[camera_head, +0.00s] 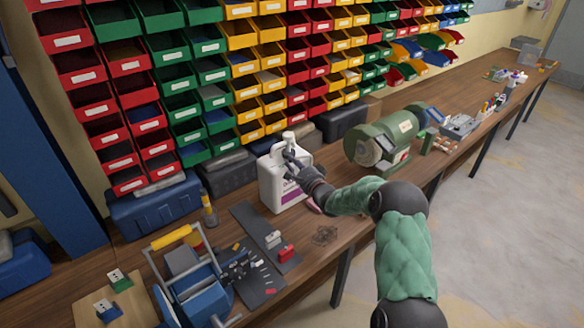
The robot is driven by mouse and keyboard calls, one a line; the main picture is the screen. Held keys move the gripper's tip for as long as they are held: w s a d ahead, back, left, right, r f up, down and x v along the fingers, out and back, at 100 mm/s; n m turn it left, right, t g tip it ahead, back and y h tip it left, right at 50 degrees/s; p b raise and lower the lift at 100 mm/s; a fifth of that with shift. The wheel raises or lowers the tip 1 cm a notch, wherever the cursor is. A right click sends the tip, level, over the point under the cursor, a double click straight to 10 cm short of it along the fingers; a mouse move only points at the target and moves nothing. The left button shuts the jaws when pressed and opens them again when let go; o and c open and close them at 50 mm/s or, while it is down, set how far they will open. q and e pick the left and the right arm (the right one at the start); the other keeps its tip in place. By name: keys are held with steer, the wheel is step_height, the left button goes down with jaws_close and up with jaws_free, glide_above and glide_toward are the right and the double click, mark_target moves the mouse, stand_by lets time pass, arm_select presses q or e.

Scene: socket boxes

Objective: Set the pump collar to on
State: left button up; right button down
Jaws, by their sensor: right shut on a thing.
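A white jug (272,188) with a purple label band stands upright on the wooden bench, in the middle of the head view. Its white pump head (288,137) rises from the top. My right gripper (288,157) is dark and reaches in from the right to the neck just below the pump head. It is shut on the pump collar there, and its fingers hide most of the collar. Any on or off marking is too small to read. My left gripper is not in view.
A green bench grinder (385,143) stands right of the jug, beyond my right forearm. A dark mat (248,217) with small parts and a blue tool with a yellow handle (172,237) lie to the left. Coloured bins (181,77) fill the wall behind.

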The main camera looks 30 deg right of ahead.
steer(key=shift+d+r+y, duration=0.2)
steer(key=shift+r+y, duration=0.1)
steer(key=shift+r, duration=0.05)
steer(key=c, duration=1.2)
jaws_free()
steer(key=shift+c, duration=0.2)
steer(key=shift+a+f, duration=0.1)
steer(key=shift+f, duration=0.1)
steer(key=s, duration=1.2)
steer(key=shift+a, duration=0.25)
